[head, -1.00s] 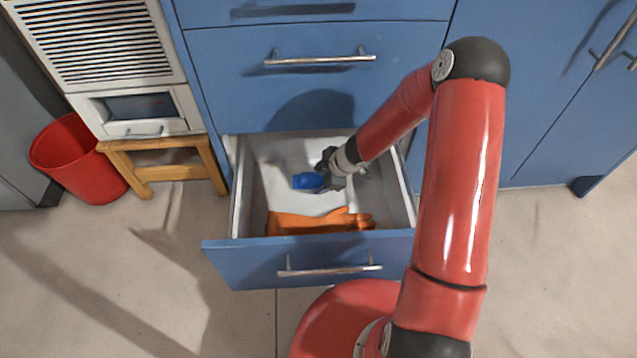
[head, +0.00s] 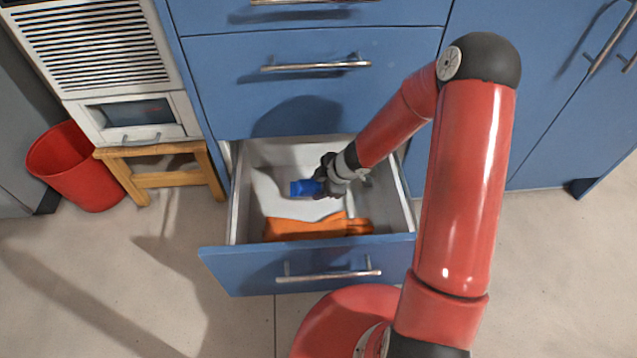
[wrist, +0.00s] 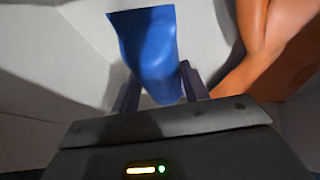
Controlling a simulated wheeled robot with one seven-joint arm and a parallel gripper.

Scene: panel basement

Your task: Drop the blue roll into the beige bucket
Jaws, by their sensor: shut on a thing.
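The blue roll (head: 305,187) is in my gripper (head: 323,183), over the open bottom drawer (head: 322,265) in the head view. In the wrist view the blue roll (wrist: 152,52) stands between the two dark fingers of my gripper (wrist: 160,92), which are shut on it. The gripper hides part of the roll. I see no beige bucket; the only bucket in view is a red one (head: 75,170) on the floor at the left.
An orange thing (head: 315,227) lies in the front of the drawer; it also shows in the wrist view (wrist: 262,55). A wooden stool (head: 165,178) under a white vented unit (head: 95,50) stands beside the red bucket. The floor at the lower left is clear.

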